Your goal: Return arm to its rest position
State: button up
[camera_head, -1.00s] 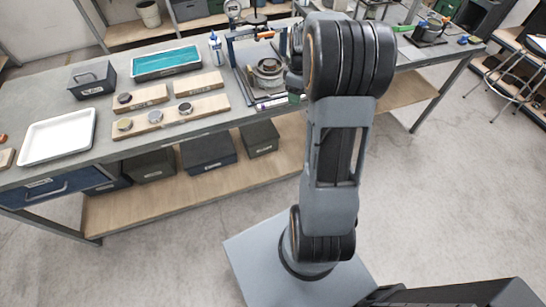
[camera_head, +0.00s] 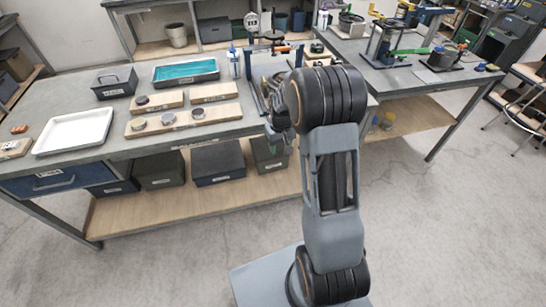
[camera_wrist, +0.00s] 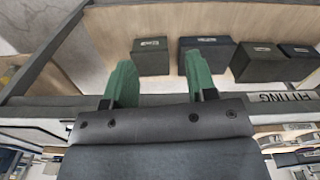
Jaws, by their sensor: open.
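My arm stands at the right of the middle in the head view, its upper joint bent over toward the bench. My gripper (camera_wrist: 160,78) shows in the wrist view with its two green fingers spread apart and nothing between them. In the head view only a little of the gripper (camera_head: 276,138) shows, left of the black joint, at the bench's front edge. The joint hides part of the bench behind it. In the wrist view the bench's front edge with a FITTING label (camera_wrist: 285,97) lies just past the fingers, and I cannot tell whether they touch it.
The bench holds a white tray (camera_head: 72,133), a teal-lined tray (camera_head: 187,72), wooden blocks with round metal pieces (camera_head: 168,121), and a lever frame (camera_head: 255,84) close behind my gripper. Dark boxes (camera_head: 218,162) stand on the lower shelf. The floor (camera_head: 425,240) at right is clear.

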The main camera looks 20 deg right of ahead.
jog(key=shift+a+f+b, duration=0.55)
jog(key=shift+a+f, duration=0.9)
jog(key=shift+f, duration=0.25)
jog(key=s+a+r+t, duration=0.1)
jog(key=s+a+r, duration=0.2)
jog(key=s+r, duration=0.5)
jog(key=s+a+r+t, duration=0.2)
jog(key=s+a+r, duration=0.1)
jog(key=s+r, duration=0.6)
jog(key=shift+s+a+r+t, duration=0.2)
jog(key=shift+s+r+t, duration=0.1)
jog(key=shift+s, duration=0.85)
jog(key=shift+c, duration=0.4)
